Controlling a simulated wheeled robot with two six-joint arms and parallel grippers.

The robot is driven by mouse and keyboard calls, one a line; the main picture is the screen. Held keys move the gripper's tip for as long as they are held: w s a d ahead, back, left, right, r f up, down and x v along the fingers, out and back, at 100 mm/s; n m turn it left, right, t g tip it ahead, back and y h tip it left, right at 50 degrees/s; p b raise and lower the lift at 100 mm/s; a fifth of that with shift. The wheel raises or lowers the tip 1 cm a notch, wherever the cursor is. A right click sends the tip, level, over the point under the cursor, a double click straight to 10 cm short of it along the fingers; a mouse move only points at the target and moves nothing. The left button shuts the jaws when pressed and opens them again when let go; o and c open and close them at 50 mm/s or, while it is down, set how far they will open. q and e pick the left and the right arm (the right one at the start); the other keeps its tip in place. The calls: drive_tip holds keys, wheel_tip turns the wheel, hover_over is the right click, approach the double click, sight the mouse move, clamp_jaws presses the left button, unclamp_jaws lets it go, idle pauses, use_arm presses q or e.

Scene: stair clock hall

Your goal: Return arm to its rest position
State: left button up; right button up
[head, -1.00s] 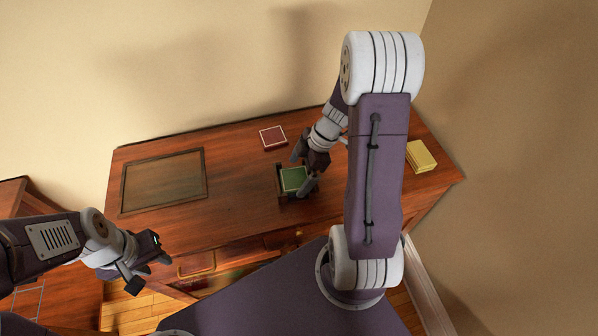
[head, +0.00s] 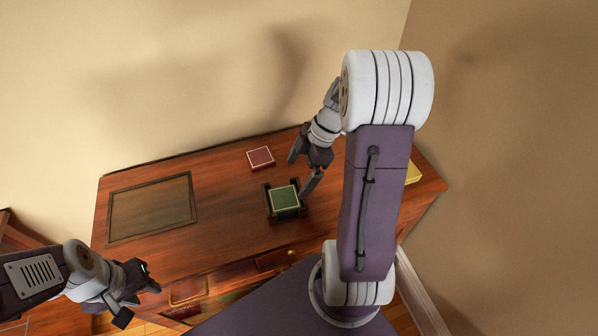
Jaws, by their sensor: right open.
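My right arm reaches over the desk, and its gripper (head: 302,168) is open and empty, just above and to the right of a green book (head: 285,197). The green book lies in a small dark holder (head: 289,216) on the desk. The gripper's near finger is close to the holder's right side; I cannot tell if they touch. My left gripper (head: 137,299) is at the lower left, in front of the desk, with its fingers apart and nothing between them.
A red book (head: 261,158) lies behind the holder. A yellow book (head: 413,173) at the right is partly hidden by my right arm. A dark framed panel (head: 152,207) covers the desk's left part. Walls stand behind and to the right.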

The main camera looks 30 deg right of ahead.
idle(0.3)
drive_tip(key=s+a+r+n+g, duration=0.15)
drive_tip(key=a+n, duration=0.25)
drive_tip(key=a, duration=0.6)
drive_tip(key=s+f+m+h, duration=0.1)
drive_tip(key=s+m+h, duration=0.1)
drive_tip(key=m, duration=0.7)
drive_tip(key=s+f+m+t+h+p, duration=0.1)
drive_tip(key=s+f+m+h, duration=0.1)
drive_tip(key=m, duration=0.7)
drive_tip(key=shift+s+d+f, duration=0.3)
drive_tip(key=shift+s+d, duration=0.05)
drive_tip(key=shift+s, duration=0.4)
